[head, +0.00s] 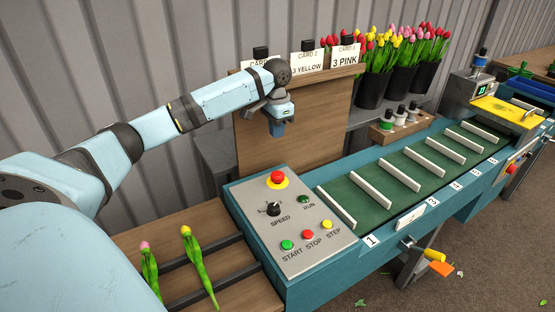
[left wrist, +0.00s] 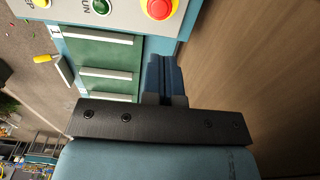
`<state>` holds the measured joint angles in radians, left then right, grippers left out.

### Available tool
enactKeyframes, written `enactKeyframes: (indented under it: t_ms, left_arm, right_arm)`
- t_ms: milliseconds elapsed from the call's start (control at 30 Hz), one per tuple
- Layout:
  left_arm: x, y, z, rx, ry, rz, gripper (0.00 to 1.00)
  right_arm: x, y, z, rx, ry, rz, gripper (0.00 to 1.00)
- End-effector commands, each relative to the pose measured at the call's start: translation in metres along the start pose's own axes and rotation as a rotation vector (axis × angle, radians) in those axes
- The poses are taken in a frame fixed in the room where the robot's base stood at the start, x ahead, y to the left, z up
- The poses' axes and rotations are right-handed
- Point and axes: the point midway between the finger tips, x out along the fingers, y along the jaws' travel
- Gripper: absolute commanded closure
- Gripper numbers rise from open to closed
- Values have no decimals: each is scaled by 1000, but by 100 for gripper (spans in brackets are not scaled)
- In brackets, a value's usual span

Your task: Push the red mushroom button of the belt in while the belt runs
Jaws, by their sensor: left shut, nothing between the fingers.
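The red mushroom button (head: 278,177) stands up on its yellow base at the top of the grey control panel (head: 318,231). It also shows at the top edge of the left wrist view (left wrist: 159,8), partly cut off. My left gripper (head: 277,130) is shut and empty, pointing down above and behind the button, apart from it. In the left wrist view its closed fingers (left wrist: 161,62) point toward the button with a gap between. The green belt (head: 405,172) with white slats runs right from the panel. The RUN lamp (head: 304,199) looks dark green. My right gripper is out of view.
A speed knob (head: 273,209) and START (head: 287,245), STOP (head: 308,235) and STEP (head: 327,224) buttons share the panel. A wooden board (head: 300,125) with cards stands behind. Two tulips (head: 195,265) lie at lower left. Black buckets (head: 372,90) of tulips stand at the back.

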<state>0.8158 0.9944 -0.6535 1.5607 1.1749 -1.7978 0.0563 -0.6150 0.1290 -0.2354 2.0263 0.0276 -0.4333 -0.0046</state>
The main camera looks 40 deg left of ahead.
Motion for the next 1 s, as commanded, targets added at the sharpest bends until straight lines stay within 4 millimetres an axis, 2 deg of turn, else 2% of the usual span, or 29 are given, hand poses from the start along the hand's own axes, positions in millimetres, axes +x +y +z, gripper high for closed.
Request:
enactKeyframes:
  t_ms: [167, 600, 800, 1000]
  left_arm:
    - [23, 0, 0, 0, -4, 0, 100]
    - [113, 0, 1, 0, -3, 0, 100]
    - [134, 0, 0, 1, -1, 0, 100]
    - [138, 0, 0, 1, 0, 0, 100]
  right_arm:
    - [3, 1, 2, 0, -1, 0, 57]
    - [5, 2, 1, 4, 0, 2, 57]
    - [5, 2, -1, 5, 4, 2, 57]
    - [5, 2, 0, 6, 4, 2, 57]
